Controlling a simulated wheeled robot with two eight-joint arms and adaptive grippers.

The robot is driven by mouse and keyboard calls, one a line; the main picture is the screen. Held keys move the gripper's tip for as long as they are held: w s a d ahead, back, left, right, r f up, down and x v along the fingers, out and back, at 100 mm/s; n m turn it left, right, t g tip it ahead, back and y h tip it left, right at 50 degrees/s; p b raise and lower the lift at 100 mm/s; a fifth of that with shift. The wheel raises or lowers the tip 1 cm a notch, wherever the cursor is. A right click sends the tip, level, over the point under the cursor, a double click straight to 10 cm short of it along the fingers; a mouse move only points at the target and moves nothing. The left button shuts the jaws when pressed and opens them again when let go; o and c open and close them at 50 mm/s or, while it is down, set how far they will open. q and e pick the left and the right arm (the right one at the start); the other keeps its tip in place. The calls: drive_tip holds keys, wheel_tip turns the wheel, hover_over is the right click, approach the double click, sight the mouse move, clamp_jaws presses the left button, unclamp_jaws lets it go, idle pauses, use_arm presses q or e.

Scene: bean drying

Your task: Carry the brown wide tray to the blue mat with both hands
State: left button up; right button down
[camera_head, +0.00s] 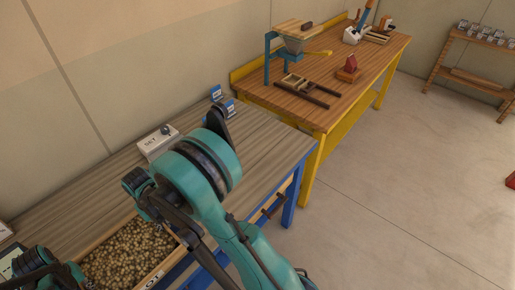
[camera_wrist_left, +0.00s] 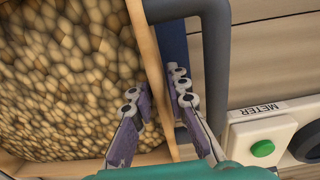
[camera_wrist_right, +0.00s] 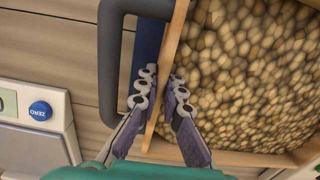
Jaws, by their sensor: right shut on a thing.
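The brown wide tray (camera_head: 166,268) stands on the grey-brown bench, full of light brown beans; its near part is cut off by the picture edge and my arms. My right gripper (camera_wrist_right: 161,90) is shut on one wall of the tray (camera_wrist_right: 152,122), with a finger on each side. My left gripper (camera_wrist_left: 158,92) straddles another wall of the tray (camera_wrist_left: 150,62), one finger on the bean side and one outside, with a gap between them. In the head view only part of the left gripper shows at bottom left. I cannot make out the blue mat.
A grey box (camera_head: 158,141) stands behind the tray on the bench (camera_head: 262,133). A meter with a green button (camera_wrist_left: 262,148) and a device with a blue ZERO button (camera_wrist_right: 40,111) flank the tray. A yellow-framed workbench (camera_head: 322,112) holds tools.

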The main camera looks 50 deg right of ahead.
use_arm(q)
drive_tip(key=shift+o, duration=0.4)
use_arm(e)
drive_tip(key=c, duration=1.6)
unclamp_jaws()
use_arm(q)
drive_tip(key=shift+r, duration=0.1)
use_arm(e)
drive_tip(key=shift+r, duration=0.1)
